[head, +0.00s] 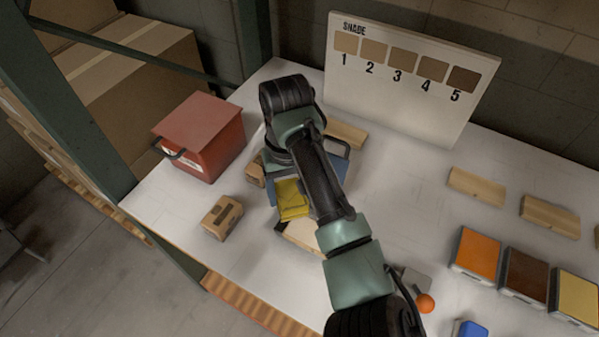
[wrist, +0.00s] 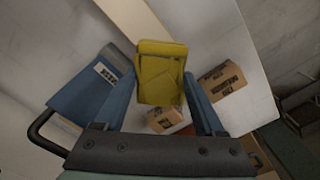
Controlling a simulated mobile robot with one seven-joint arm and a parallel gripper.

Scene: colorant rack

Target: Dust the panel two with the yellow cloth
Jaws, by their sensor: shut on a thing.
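My gripper (wrist: 163,80) is shut on a folded yellow cloth (wrist: 160,60), held between its two blue fingers. The cloth also shows in the head view (head: 291,200), beside my arm, which hides most of the gripper. A pale wooden panel (head: 301,236) lies on the white table just in front of the cloth, partly hidden by my arm. I cannot tell whether the cloth touches it. Other wooden panels lie behind my arm (head: 347,135) and at the right (head: 476,185) (head: 550,215). None shows a readable number, so I cannot tell which is panel two.
A blue bin (wrist: 85,88) with a dark handle stands close beside my gripper. A red bin (head: 200,140) and a small carton (head: 222,217) are at the left. A numbered shade board (head: 400,95) stands behind. Orange (head: 478,252), brown and yellow containers are at the right.

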